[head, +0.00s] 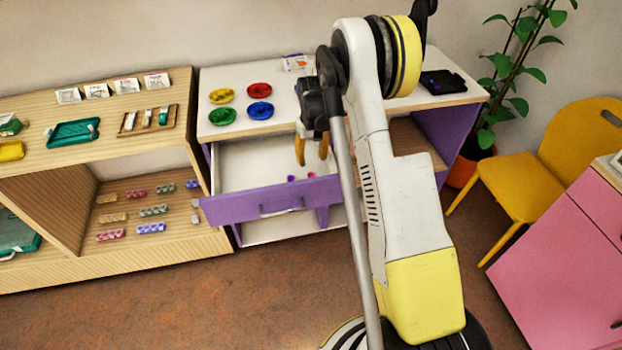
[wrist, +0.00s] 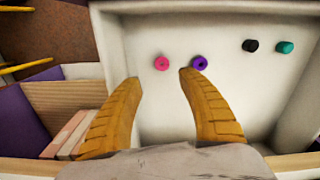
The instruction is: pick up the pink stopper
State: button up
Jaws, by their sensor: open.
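The pink stopper (wrist: 162,63) lies on the white floor of the open purple-fronted drawer (head: 238,208). In the head view it is a small pink spot (head: 311,175) near the drawer's front. My gripper (head: 312,152) is open and empty above the drawer. In the wrist view the yellow fingers (wrist: 160,78) are spread, and the pink stopper shows just beyond their tips, between the two finger lines. A purple stopper (wrist: 199,62) lies close to its right, beside the right fingertip. I cannot tell the height of the tips above the drawer floor.
A black stopper (wrist: 250,45) and a teal stopper (wrist: 286,47) lie farther right in the drawer. The drawer walls stand around them. Coloured dishes (head: 260,110) stand on the white cabinet top above. A yellow chair (head: 500,170) stands at the right.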

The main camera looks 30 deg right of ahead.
aim_at(311, 174)
jog(key=f+b, duration=0.1)
jog(key=f, duration=0.1)
jog(key=f+b, duration=0.1)
jog(key=f, duration=0.1)
jog(key=f+b, duration=0.1)
jog(key=f, duration=0.2)
jog(key=shift+s+a+f, duration=0.1)
jog(key=shift+s+a, duration=0.15)
jog(key=shift+a, duration=0.05)
jog(key=c, duration=0.8)
